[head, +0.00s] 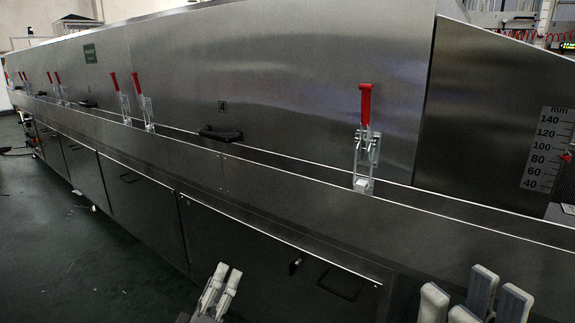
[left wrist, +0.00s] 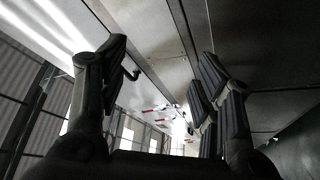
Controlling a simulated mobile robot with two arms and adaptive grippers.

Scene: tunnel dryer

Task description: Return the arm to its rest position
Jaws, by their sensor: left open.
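My left gripper (head: 226,276) shows at the bottom of the head view, low in front of the dark lower panels. Its grey fingers point up and nothing is held between them. In the left wrist view its dark fingers (left wrist: 160,85) stand wide apart, open and empty. My right gripper (head: 475,300) is at the bottom right of the head view, cut off by the edge. Its light finger pads stand apart with no object seen between them. Most of both arms is out of view.
A long steel tunnel dryer (head: 290,75) runs across the view. A red-handled toggle clamp (head: 364,140) is upright on its ledge at right; several more stand further left. Black handles (head: 220,134) stick out. A millimetre scale (head: 548,150) is at right. Green floor (head: 60,240) at left is mostly clear.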

